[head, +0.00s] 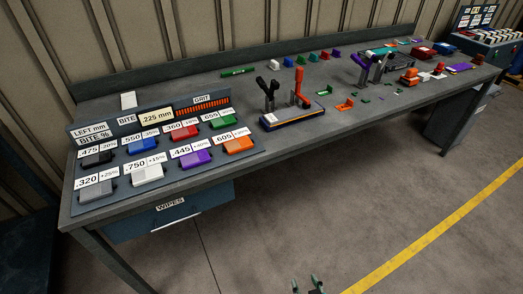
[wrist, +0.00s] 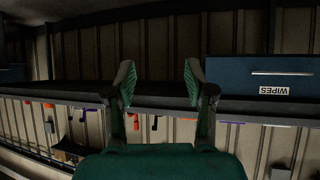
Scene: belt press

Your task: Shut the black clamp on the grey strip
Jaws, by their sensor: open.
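A black-handled clamp (head: 268,92) stands with its lever raised on the left of a small base (head: 292,119) on the bench. An orange-handled clamp (head: 299,88) stands raised beside it on the same base. I cannot make out a grey strip under the black clamp at this size. My gripper (head: 308,286) shows only by its fingertips at the bottom of the head view, in front of the bench and well apart from the clamp. In the wrist view my gripper (wrist: 159,78) is open and empty, with its green-padded fingers spread.
A label board (head: 150,123) with coloured blocks fills the bench's left end. A second fixture (head: 368,68) with purple and black levers stands farther right, among small coloured parts. A WIPES drawer (head: 205,203) hangs under the bench. The floor in front is clear.

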